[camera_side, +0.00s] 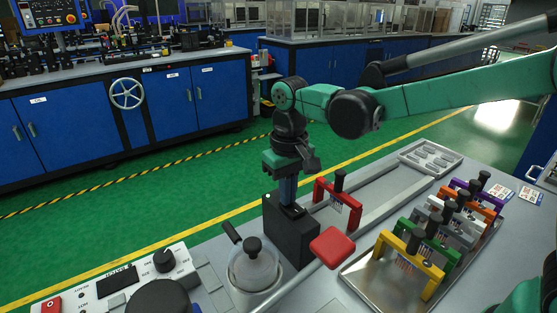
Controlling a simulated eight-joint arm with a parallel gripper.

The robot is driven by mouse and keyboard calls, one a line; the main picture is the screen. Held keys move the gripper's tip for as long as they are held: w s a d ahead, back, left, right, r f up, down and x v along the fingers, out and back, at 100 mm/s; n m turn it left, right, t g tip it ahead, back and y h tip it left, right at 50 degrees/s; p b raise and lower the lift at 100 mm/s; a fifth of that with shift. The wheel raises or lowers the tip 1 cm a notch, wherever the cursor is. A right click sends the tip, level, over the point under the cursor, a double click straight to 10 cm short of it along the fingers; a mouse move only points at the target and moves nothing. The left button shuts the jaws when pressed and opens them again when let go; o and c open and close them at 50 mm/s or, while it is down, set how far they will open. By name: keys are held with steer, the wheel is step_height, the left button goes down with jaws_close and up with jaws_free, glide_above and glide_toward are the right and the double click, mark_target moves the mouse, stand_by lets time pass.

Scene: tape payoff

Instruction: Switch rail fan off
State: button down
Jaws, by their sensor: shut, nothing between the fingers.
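My gripper (289,204) points down with its fingers shut and empty. Its fingertips are at the top of a black box (291,236) on the grey bench; whether they touch it is hard to tell. No part is plainly marked as the rail fan or its switch. A control panel (118,284) at the lower left has a black knob (164,260), a dark display and a red button (50,304). Its lettering is mostly too small to read.
A clear-lidded pot (254,268) stands left of the box, and a red pad (332,247) lies right of it. A red handled frame (338,203) stands behind. A metal tray (362,285) holds several coloured handled frames. A grey slotted plate (430,158) lies at the back.

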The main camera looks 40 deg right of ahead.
steer(key=shift+r, duration=3.5)
steer(key=s+d+f+t, duration=0.4)
steer(key=s+d+t, duration=0.3)
steer(key=s, duration=0.2)
steer(key=shift+s+d, duration=0.15)
steer(key=shift+d, duration=0.15)
